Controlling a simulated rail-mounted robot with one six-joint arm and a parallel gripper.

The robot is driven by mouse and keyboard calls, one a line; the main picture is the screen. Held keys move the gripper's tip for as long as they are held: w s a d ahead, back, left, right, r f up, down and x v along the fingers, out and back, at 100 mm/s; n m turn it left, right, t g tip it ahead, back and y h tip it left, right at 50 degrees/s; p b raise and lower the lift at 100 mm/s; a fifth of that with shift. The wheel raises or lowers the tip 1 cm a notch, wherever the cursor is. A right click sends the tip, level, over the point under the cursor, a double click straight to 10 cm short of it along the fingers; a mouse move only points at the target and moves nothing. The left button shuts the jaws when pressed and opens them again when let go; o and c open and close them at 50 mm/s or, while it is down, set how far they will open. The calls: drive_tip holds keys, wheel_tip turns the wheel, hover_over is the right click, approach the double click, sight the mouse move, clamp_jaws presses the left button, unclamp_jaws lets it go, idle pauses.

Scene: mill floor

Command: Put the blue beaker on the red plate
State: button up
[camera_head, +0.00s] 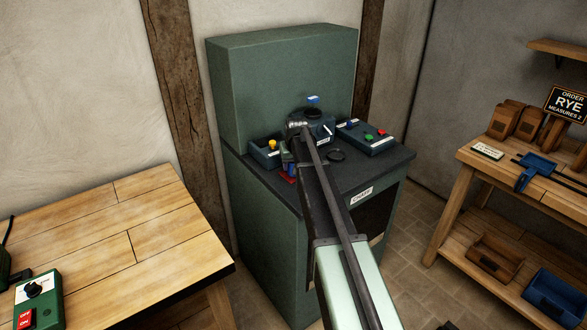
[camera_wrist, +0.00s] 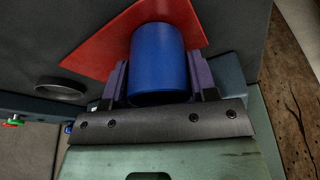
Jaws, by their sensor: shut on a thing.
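In the wrist view, the blue beaker (camera_wrist: 158,58) stands between the two purple-grey fingers of my gripper (camera_wrist: 159,78), which is shut on it. The red plate (camera_wrist: 100,50) lies beyond and around the beaker in that view, partly hidden by it. I cannot tell whether the beaker touches the plate or is held just above it. In the head view, my gripper (camera_head: 287,157) is over the left front of the green machine's dark top. A small bit of red, likely the plate (camera_head: 285,179), shows there; my arm hides most of this spot.
The dark machine top (camera_head: 385,165) carries control boxes (camera_head: 368,137) with coloured buttons and a dark ring (camera_head: 336,155), also in the wrist view (camera_wrist: 61,89). A wooden table (camera_head: 130,240) stands at left. A wooden bench (camera_head: 540,180) with scoops and boxes stands at right.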

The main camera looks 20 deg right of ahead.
drive_tip(key=shift+f, duration=0.15)
drive_tip(key=o, duration=1)
drive_tip(key=d+p+v, duration=0.1)
drive_tip(key=p+v, duration=1.1)
drive_tip(key=v, duration=0.1)
drive_tip(key=s+a+g, duration=0.1)
drive_tip(key=s+a, duration=0.6)
drive_tip(key=s, duration=0.3)
drive_tip(key=s+a+n+g, duration=0.1)
drive_tip(key=s+a, duration=0.6)
drive_tip(key=s, duration=0.3)
drive_tip(key=s+a+f+n+g, duration=0.1)
drive_tip(key=s+a, duration=0.7)
drive_tip(key=s, duration=0.3)
drive_tip(key=shift+f+y, duration=0.1)
drive_tip(key=shift+y, duration=0.2)
